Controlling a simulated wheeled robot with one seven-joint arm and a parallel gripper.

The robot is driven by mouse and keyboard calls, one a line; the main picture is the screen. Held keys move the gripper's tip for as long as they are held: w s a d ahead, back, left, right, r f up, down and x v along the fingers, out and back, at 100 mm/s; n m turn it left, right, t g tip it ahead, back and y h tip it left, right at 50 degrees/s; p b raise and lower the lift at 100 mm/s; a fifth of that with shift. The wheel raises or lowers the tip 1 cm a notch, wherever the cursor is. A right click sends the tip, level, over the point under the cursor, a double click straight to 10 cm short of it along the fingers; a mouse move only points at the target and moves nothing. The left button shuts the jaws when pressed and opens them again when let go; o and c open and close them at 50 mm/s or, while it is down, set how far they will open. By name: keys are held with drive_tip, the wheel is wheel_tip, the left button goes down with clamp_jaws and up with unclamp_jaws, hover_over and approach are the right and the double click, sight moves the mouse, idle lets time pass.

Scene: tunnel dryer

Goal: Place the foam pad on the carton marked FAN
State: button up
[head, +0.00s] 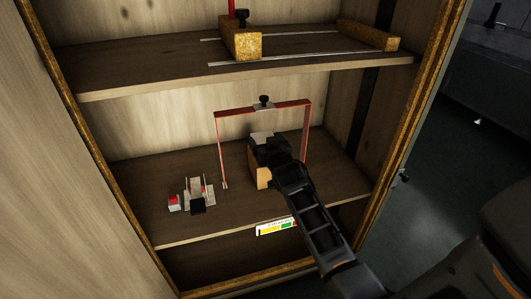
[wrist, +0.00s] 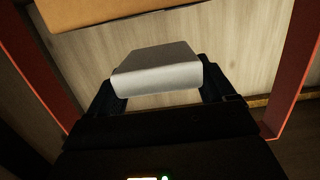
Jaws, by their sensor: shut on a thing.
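My gripper (head: 268,146) reaches into the middle shelf of a cabinet, at the red arch. It is shut on a pale grey foam pad (head: 262,136). In the wrist view the pad (wrist: 158,68) sits between the two fingers of my gripper (wrist: 160,88). A tan carton (head: 263,178) stands on the shelf, partly hidden behind and below my gripper. A tan cardboard surface (wrist: 110,8) crosses the top of the wrist view, apart from the pad in the picture. No FAN marking is readable, and the gap between pad and carton cannot be judged.
The red arch (head: 221,148) stands around my gripper, with a black knob on top; its posts flank the wrist view. Small red, white and black items (head: 198,194) lie left on the shelf (head: 150,175). The upper shelf (head: 150,82) hangs above. A coloured label (head: 275,227) marks the front edge.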

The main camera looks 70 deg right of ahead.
drive_tip(key=shift+f+b, duration=0.65)
drive_tip(key=shift+f, duration=1.05)
drive_tip(key=shift+f, duration=0.1)
drive_tip(key=shift+f, duration=0.15)
drive_tip(key=o, duration=0.8)
drive_tip(key=shift+o, duration=0.2)
